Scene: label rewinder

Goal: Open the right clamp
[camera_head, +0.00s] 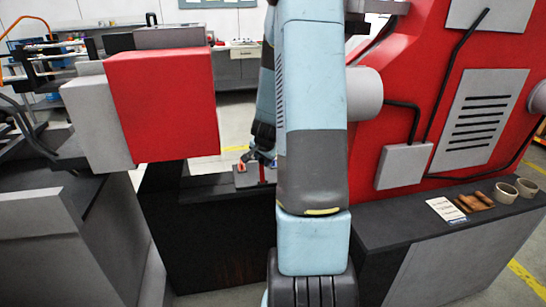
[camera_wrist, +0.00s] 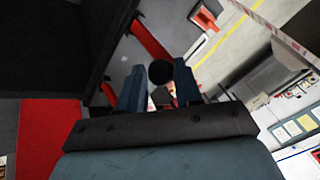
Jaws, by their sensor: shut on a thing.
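In the wrist view, my gripper (camera_wrist: 159,82) has its two blue fingers closed around a round black knob (camera_wrist: 160,72), which I take to be the handle end of the right clamp. A red bar (camera_wrist: 150,40) shows just beyond the knob. In the head view, my gripper (camera_head: 262,156) points down, partly hidden behind my arm, over a small grey plate (camera_head: 244,179) with a red part on the dark bench. The clamp's own shape is too small and covered to tell its angle.
A large red box (camera_head: 162,103) with a grey block stands to the left. A red machine panel (camera_head: 432,75) rises on the right. Cups (camera_head: 505,193) and brown pieces (camera_head: 473,203) lie on the right ledge (camera_head: 400,222). My arm blocks the middle of the head view.

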